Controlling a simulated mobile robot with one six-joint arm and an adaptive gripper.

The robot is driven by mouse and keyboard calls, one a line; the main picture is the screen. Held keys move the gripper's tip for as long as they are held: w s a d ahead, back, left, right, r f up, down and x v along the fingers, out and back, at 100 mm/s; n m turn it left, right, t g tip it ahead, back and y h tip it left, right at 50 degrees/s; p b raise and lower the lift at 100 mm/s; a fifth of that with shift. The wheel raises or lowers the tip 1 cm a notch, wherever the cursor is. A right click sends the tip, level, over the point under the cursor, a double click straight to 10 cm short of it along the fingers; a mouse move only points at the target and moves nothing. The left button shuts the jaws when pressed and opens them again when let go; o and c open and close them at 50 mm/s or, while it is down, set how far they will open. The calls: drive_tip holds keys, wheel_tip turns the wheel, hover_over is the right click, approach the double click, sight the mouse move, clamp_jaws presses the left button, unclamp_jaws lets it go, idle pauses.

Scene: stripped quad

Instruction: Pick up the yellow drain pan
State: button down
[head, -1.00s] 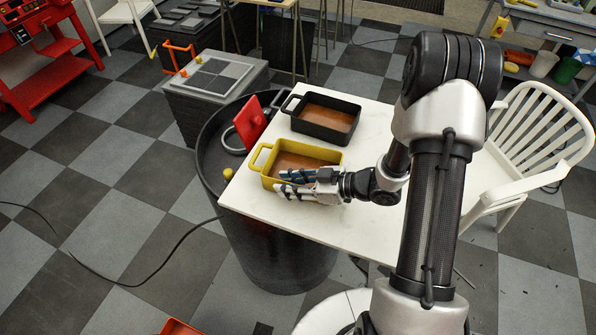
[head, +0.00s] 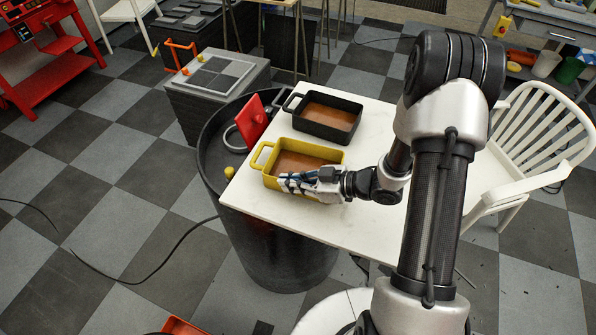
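The yellow drain pan (head: 271,180) is a rectangular pan with a brown inside and a loop handle at its left end. It sits upright near the left end of a white table (head: 350,230). My gripper (head: 289,181) is at the pan's near long side, coming from the right. Its fingers are close together on the near wall and look shut on it. They hide part of that wall, so the exact contact is hard to see. I see no clear gap under the pan.
A black pan (head: 335,133) of similar shape stands just behind the yellow one. A dark round drum (head: 270,250) with a red plate (head: 252,122) in it is under and left of the table. A white chair (head: 540,140) stands at right. The table's near part is bare.

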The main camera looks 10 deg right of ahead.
drive_tip(key=shift+r, duration=0.15)
wheel_tip(320, 180, up, 20)
drive_tip(key=p, duration=0.7)
idle(0.6)
drive_tip(key=shift+f, duration=0.2)
